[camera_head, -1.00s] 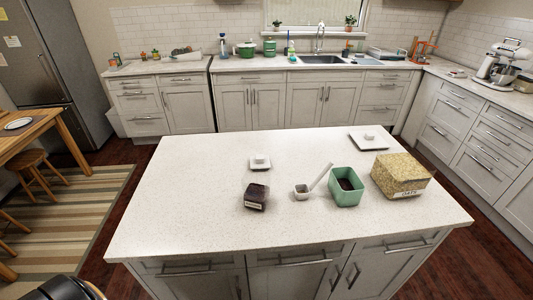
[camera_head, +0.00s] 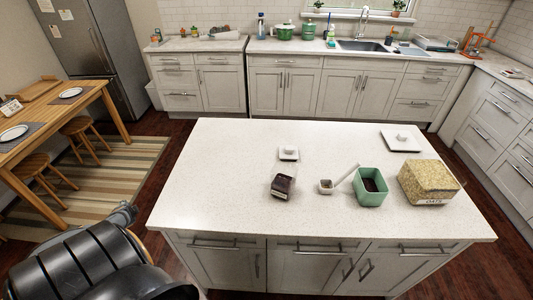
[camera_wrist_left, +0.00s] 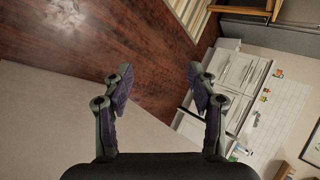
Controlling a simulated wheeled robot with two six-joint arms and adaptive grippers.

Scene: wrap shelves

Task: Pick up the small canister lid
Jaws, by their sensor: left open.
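The small canister lid (camera_head: 289,153) is a white square lid with a knob, lying flat on the white island top behind the small dark canister (camera_head: 282,186). A larger white square lid (camera_head: 401,141) lies at the island's back right. My left gripper (camera_wrist_left: 160,75) is open and empty in the left wrist view, with no lid between its fingers. Part of my left arm shows at the lower left of the head view, well away from the small lid; its fingertips cannot be made out there. My right gripper is not in view.
The left part of the island top (camera_head: 215,180) is clear. A wooden table (camera_head: 62,104) stands at left.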

